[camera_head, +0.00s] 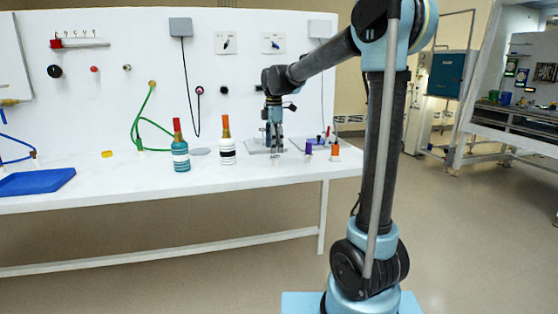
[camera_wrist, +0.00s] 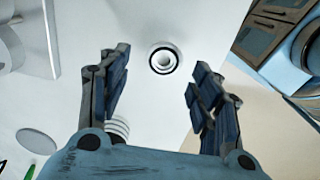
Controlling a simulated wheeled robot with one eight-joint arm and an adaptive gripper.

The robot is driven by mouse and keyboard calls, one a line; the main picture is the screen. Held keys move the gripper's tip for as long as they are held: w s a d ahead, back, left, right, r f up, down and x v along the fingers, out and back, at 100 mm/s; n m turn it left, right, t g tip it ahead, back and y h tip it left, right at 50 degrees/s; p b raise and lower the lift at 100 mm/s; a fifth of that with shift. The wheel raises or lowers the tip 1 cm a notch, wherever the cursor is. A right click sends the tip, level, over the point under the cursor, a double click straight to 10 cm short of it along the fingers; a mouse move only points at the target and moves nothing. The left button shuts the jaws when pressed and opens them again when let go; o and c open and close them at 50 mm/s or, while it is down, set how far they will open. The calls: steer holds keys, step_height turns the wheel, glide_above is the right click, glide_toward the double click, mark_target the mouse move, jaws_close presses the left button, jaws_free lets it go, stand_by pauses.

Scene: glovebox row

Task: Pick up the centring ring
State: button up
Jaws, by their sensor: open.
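In the wrist view, the centring ring (camera_wrist: 153,63) is a small round ring with a pale rim and a dark band around a light centre. It lies on the white bench top, just beyond the gap between my fingertips. My gripper (camera_wrist: 158,78) is open and empty, with one dark finger on each side of that gap. In the head view, my gripper (camera_head: 273,146) points down just above the bench, right of the white bottle with black bands. I cannot make the ring out clearly in the head view.
The black-banded bottle (camera_head: 227,150) and a teal-striped bottle (camera_head: 180,154) stand left of my gripper. Small purple (camera_head: 308,150) and orange-topped (camera_head: 335,153) items stand to its right, near the bench end. A blue tray (camera_head: 38,182) lies far left. A white panel (camera_head: 120,70) rises behind.

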mark_target(275, 157)
steer(key=shift+d+f, duration=0.2)
steer(key=shift+f, duration=1.4)
steer(key=c, duration=0.9)
